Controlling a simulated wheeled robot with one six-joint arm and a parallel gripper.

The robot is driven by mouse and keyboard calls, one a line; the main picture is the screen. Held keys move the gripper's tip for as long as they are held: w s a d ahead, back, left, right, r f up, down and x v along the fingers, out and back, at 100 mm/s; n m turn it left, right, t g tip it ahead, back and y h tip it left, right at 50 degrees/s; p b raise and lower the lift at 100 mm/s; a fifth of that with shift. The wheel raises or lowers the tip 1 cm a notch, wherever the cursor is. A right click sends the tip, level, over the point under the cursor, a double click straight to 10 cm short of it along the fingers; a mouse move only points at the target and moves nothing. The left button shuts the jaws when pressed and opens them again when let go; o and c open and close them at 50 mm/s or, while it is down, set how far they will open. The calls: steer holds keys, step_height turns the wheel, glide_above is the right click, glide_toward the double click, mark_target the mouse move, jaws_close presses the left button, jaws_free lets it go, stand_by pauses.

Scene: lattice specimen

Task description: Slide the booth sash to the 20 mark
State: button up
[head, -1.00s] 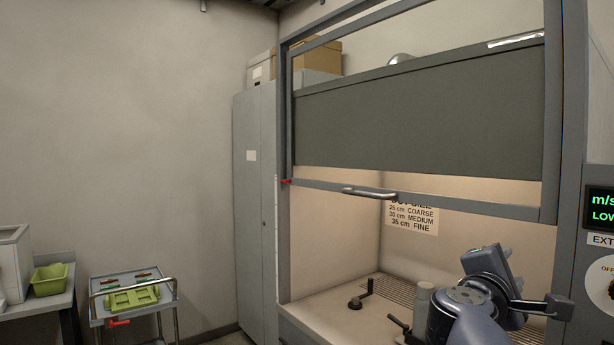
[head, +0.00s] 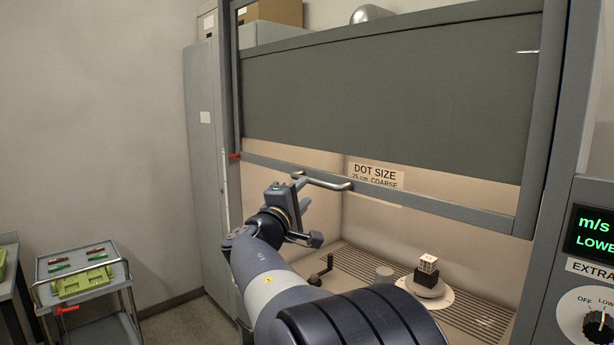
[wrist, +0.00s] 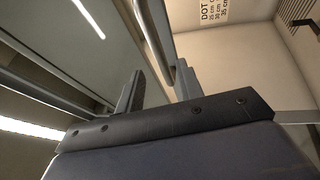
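The booth sash (head: 390,100) is a grey panel, partly raised, with a lower rail (head: 440,203) and a horizontal metal handle (head: 322,181). A red pointer (head: 234,156) sits at the rail's left end, by a pale scale strip (head: 223,175) on the left post. The marks are too small to read. My gripper (head: 296,184) is at the handle's left end. In the wrist view my gripper (wrist: 160,92) has its two fingers apart, with the rail and handle (wrist: 182,75) close in front. I cannot tell whether they touch.
Inside the booth are a crank (head: 320,272) and a small cube (head: 428,263) on a round stand. A control panel (head: 595,260) is at the right. A trolley (head: 85,280) with a green tray stands at the left. A grey cabinet (head: 208,170) stands behind.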

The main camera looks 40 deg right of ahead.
mark_target(313, 184)
steer(key=p+x, duration=0.2)
steer(key=x, duration=0.5)
jaws_close()
steer(key=shift+f, duration=0.1)
stand_by(0.4)
